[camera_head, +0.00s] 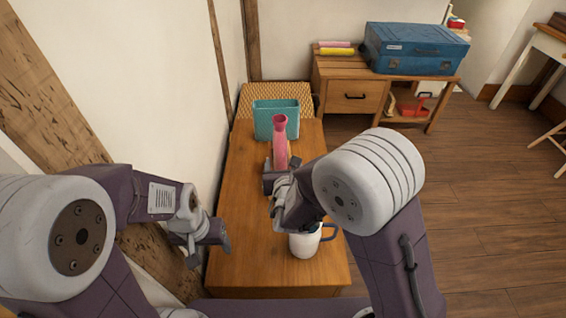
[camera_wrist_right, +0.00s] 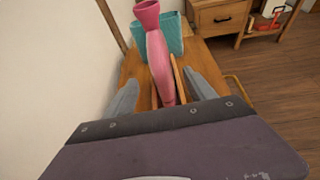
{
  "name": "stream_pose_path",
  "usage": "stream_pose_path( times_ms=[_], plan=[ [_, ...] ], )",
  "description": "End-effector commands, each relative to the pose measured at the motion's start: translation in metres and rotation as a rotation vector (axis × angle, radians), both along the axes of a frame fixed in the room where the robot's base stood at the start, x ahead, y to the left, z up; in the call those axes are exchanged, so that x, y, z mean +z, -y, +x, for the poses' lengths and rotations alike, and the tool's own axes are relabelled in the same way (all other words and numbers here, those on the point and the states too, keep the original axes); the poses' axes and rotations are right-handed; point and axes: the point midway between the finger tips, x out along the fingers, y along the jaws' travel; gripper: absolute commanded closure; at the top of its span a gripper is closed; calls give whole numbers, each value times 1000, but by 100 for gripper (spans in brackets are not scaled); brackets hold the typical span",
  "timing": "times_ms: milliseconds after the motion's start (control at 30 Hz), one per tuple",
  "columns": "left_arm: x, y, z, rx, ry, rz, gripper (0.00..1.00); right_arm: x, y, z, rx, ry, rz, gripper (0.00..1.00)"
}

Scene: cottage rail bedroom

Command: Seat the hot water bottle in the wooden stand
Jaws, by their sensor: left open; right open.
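The pink hot water bottle (camera_head: 280,148) stands upright on the wooden table, its flared neck at the top. In the right wrist view the bottle (camera_wrist_right: 160,65) rises between thin rails of the wooden stand (camera_wrist_right: 178,80); its lower end is hidden, so I cannot tell how deep it sits. My right gripper (camera_head: 272,184) is open close in front of the bottle. In the right wrist view its fingers lie on either side of the bottle, apart from it. My left gripper (camera_head: 209,250) is open and empty over the table's left edge.
A teal container (camera_head: 290,108) stands behind the bottle. A white mug (camera_head: 303,244) with a blue handle is at the front of the table (camera_head: 245,265), beneath my right arm. A wall runs along the left. A cabinet (camera_head: 350,97) with a blue suitcase (camera_head: 415,48) stands behind.

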Motion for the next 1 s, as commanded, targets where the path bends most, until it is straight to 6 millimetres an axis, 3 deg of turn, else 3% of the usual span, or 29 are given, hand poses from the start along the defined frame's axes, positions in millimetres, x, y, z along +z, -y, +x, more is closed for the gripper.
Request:
stream_pose_path(
  times_ms=[367,433,500,600,733,867,1000],
  plan=[
    [0,0,0,0,0,0,33,0,8,-1,-31,-7,11,36],
    [0,0,0,0,0,0,33,-2,35,-2,-140,-32,50,36],
    [0,0,0,0,0,0,33,-8,84,-9,-348,-80,134,36],
    [0,0,0,0,0,0,33,-23,159,-44,-735,-157,320,36],
    [0,0,0,0,0,0,33,-48,217,-110,-1236,-226,618,36],
    [0,0,0,0,0,0,33,-68,227,-173,-1710,-243,972,36],
    [0,0,0,0,0,0,33,-78,204,-210,-2155,-200,1392,36]
  ],
)
